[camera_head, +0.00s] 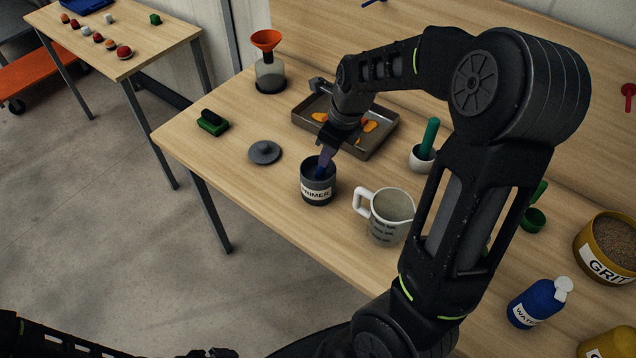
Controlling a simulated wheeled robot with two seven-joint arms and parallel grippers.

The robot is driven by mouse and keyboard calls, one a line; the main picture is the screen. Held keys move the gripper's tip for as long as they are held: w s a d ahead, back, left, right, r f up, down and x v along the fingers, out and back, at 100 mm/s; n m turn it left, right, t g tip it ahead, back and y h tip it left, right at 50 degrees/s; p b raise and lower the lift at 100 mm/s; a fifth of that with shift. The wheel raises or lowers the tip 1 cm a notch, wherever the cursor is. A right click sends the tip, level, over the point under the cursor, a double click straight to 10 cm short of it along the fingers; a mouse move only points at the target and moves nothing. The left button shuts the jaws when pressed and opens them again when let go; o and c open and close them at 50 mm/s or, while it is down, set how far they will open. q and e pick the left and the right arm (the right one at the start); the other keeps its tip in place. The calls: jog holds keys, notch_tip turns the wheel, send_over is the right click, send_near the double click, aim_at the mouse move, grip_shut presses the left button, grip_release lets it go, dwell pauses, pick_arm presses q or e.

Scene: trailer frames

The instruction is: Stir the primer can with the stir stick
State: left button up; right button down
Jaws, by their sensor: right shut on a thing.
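The primer can (317,192) is a dark grey open can with a white label, upright on the workbench. My right gripper (327,150) is above the can, pointing down, shut on the stir stick (322,167), which looks dark blue. The stick's lower end is inside the can's mouth, and its tip is hidden by the can. A dark round lid (264,152) lies on the bench to the left of the can. My left arm shows only partly at the bottom left edge, and I cannot make out its gripper's fingers.
A measuring jug (391,217) stands close to the can's right. A metal tray (372,143) with orange pieces lies behind. A blue bottle (535,304) and grit tub (607,245) stand right.

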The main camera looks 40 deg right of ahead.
jog(key=v, duration=0.8)
jog(key=shift+s+r, duration=0.15)
jog(key=shift+r, duration=0.2)
dwell(0.8)
jog(key=v, duration=0.2)
jog(key=w+v, duration=0.1)
jog(key=v, duration=0.1)
jog(key=shift+a, duration=0.1)
dwell(0.5)
